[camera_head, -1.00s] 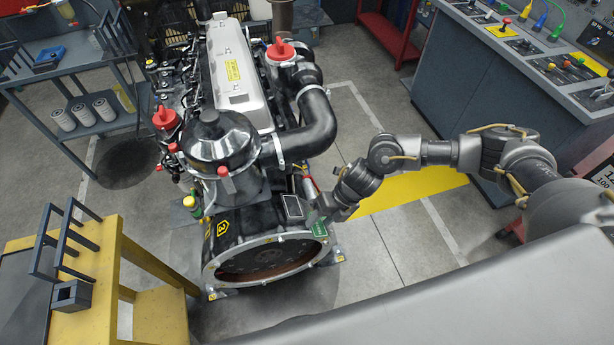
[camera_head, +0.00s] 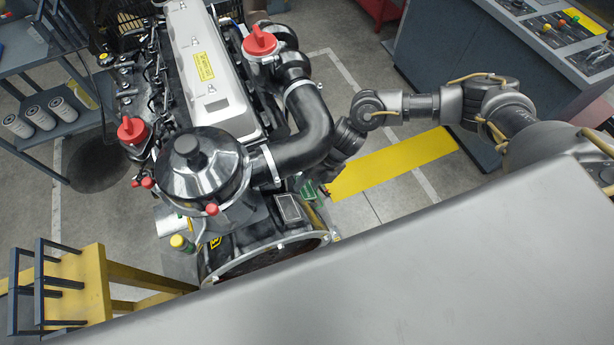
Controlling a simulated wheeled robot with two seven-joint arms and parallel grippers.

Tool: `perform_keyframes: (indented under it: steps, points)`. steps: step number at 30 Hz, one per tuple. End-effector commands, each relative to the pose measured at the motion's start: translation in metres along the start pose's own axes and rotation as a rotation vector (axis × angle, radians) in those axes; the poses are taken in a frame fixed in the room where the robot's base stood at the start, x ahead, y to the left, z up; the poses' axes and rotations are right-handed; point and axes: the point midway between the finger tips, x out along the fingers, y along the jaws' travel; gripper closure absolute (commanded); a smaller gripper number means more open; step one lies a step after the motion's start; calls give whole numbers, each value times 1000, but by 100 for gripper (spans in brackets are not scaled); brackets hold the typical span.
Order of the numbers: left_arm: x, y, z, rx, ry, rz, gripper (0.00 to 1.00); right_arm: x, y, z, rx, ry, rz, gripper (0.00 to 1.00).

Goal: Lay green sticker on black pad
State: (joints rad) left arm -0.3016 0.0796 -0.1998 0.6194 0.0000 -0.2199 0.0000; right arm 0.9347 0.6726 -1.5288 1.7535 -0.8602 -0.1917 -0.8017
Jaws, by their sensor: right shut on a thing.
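The black pad (camera_head: 289,207) is a small dark rectangle with a pale rim on top of the engine's rear housing. The green sticker (camera_head: 309,190) shows as a small green patch just up and right of the pad, partly hidden. My right gripper (camera_head: 307,186) is shut on the green sticker, beside the pad and close to the large black pipe. Its fingers are small and partly hidden, so I cannot tell whether the sticker touches anything else. My left gripper is not in view.
The engine's black elbow pipe (camera_head: 302,140) rises beside my right gripper. A black canister (camera_head: 203,165) stands left of the pad. A yellow stand (camera_head: 98,285) with dark racks is at lower left. A control console (camera_head: 480,70) is at upper right.

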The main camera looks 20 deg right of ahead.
Motion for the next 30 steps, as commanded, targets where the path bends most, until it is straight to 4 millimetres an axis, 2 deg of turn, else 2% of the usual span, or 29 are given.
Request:
perform_keyframes:
  steps: [8,30]
  points:
    - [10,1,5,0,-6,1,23,17,1,1,-6,3,0,77]
    - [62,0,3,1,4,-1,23,92,-1,0,-1,1,0,77]
